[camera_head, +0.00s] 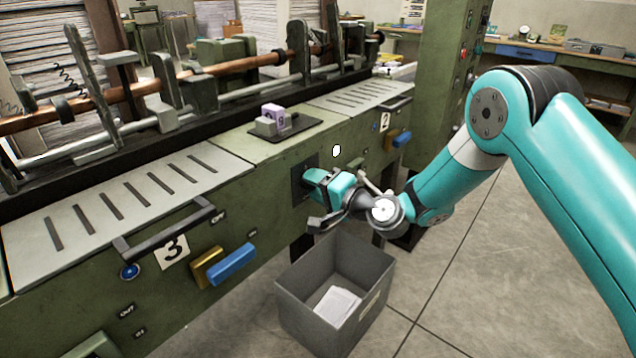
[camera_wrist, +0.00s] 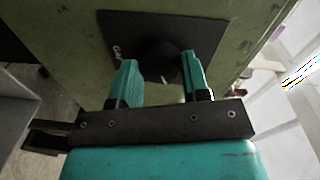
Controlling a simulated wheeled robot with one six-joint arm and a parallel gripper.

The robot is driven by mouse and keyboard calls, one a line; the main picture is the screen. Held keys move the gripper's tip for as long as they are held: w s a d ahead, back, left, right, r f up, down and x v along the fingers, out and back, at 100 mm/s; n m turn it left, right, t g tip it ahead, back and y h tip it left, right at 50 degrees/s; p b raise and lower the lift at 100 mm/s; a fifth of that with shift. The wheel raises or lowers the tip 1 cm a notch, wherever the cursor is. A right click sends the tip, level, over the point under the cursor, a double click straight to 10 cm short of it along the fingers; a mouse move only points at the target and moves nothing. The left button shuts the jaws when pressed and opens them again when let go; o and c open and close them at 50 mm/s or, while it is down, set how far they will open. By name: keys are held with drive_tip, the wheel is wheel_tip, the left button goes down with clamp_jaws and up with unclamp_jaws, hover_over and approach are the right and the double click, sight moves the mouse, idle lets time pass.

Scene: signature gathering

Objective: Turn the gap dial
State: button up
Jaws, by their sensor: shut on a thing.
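The gap dial (camera_wrist: 160,64) is a round black knob on a dark square plate (camera_wrist: 120,22) with small white lettering, set in the green machine front. My gripper (camera_wrist: 158,75) is shut on the dial, with one teal finger on each side of it in the wrist view. A short light mark shows on the dial's near edge. In the head view my gripper (camera_head: 318,178) reaches the machine front between stations 3 and 2, and it hides the dial there. Part of the dark plate (camera_head: 297,180) shows beside it.
A grey bin (camera_head: 300,300) with white papers (camera_head: 337,304) stands on the floor below my gripper. A blue handle (camera_head: 232,264) and a black bar handle (camera_head: 165,232) stick out at station 3. Another blue handle (camera_head: 401,139) is at station 2. Open floor lies to the right.

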drive_tip(key=shift+a+m, duration=0.1)
drive_tip(key=shift+m, duration=0.3)
drive_tip(key=o, duration=0.9)
drive_tip(key=b+v, duration=1)
drive_tip(key=v, duration=0.7)
drive_tip(key=shift+s+d, duration=0.1)
drive_tip(key=shift+d, duration=0.2)
